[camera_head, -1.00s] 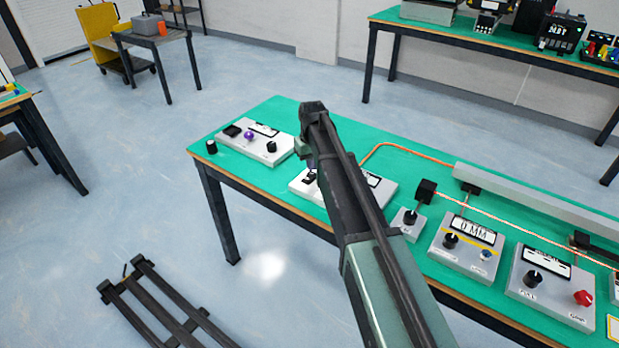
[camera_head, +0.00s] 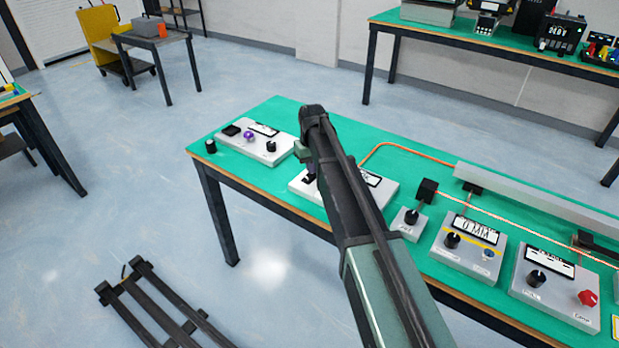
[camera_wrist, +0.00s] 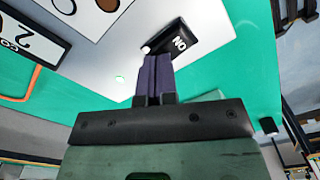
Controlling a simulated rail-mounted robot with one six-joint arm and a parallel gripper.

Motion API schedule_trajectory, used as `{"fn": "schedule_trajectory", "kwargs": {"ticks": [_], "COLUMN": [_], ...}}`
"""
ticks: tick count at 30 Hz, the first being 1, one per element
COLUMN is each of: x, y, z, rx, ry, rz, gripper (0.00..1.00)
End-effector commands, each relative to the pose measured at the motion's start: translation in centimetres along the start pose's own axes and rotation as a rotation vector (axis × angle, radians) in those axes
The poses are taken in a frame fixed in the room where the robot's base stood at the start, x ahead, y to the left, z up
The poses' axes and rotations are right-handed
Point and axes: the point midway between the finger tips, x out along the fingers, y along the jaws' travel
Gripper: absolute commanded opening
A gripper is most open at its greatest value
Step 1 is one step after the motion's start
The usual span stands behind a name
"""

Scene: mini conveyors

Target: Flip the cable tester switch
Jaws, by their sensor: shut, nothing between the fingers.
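The cable tester appears to be the pale box (camera_head: 378,196) under my arm on the green bench; its label is too small to read. In the wrist view, the pale box (camera_wrist: 110,60) has a black switch (camera_wrist: 180,40) marked ON, with a white end on its left. A small bright green spot shows on the box left of my fingers. My gripper (camera_wrist: 154,58) is shut and empty, its purple fingertips at the lower left edge of the switch; whether they touch it I cannot tell. In the head view my arm hides much of the box.
Another pale box (camera_head: 275,157) with a purple knob stands at the bench's left end, with a small black cylinder (camera_head: 211,146) beside it. Several boxes with knobs, including one with a yellow stripe (camera_head: 447,258), stand to the right. An orange cable (camera_head: 405,146) runs behind.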

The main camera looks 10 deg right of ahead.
Motion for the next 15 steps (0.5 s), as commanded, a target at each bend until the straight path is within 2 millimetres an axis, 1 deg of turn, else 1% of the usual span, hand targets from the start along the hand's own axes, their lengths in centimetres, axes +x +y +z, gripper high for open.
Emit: {"fn": "schedule_trajectory", "kwargs": {"ticks": [15], "x": [0.87], "y": [0.0], "z": [0.0], "rx": [0.0], "ry": [0.0], "rz": [0.0], "gripper": [0.0]}}
